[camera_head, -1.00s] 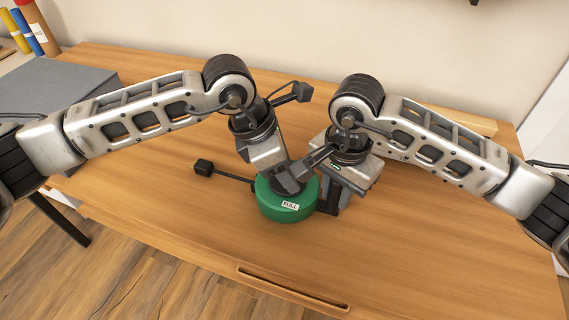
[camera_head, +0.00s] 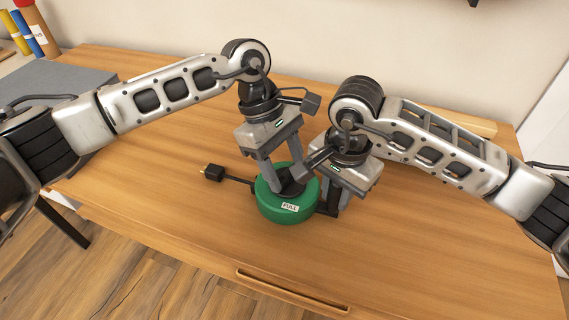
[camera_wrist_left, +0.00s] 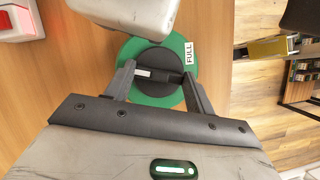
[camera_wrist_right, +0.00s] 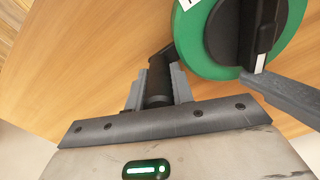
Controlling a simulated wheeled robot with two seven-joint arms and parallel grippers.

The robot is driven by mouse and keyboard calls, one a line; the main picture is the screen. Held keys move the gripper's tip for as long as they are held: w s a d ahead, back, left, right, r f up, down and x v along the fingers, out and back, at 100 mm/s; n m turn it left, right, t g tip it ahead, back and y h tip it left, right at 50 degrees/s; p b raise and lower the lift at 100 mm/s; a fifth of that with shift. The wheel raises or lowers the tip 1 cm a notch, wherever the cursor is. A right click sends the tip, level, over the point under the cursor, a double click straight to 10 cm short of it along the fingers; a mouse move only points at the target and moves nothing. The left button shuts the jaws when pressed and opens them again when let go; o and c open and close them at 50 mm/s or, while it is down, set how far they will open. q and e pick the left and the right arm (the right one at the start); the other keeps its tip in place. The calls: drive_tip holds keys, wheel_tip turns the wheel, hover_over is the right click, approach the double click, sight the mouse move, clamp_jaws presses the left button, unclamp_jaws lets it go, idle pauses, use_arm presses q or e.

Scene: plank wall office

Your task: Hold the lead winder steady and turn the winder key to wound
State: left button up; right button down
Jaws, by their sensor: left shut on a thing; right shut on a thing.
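The lead winder is a round green drum (camera_head: 283,211) with a FULL label on its front, sitting on the desk. A dark winder key (camera_wrist_left: 158,73) with a white mark at one end lies across the dark hub on top. My left gripper (camera_head: 281,183) is over the drum, shut on the key, with a finger at each end. My right gripper (camera_wrist_right: 157,88) is beside the drum, shut on the winder's dark handle (camera_wrist_right: 160,72). A short lead ending in a black plug (camera_head: 213,173) comes out of the drum's left side. My grippers partly hide the hub in the head view.
The wooden desk (camera_head: 150,205) is clear in front of and left of the winder. A grey flat box (camera_head: 60,88) lies at the desk's back left, with coloured tubes (camera_head: 32,25) beyond. A red and white object (camera_wrist_left: 20,20) shows in the left wrist view.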

use_arm(q)
drive_tip(key=m+y, duration=0.1)
drive_tip(key=m, duration=0.2)
drive_tip(key=m+g+y, duration=0.1)
drive_tip(key=m, duration=0.1)
drive_tip(key=shift+w+m, duration=0.15)
drive_tip(key=shift+m, duration=0.25)
idle(0.4)
drive_tip(key=o, duration=1)
drive_tip(key=shift+d, duration=0.1)
drive_tip(key=shift+r, duration=0.1)
drive_tip(key=v, duration=1.2)
drive_tip(key=shift+w, duration=0.2)
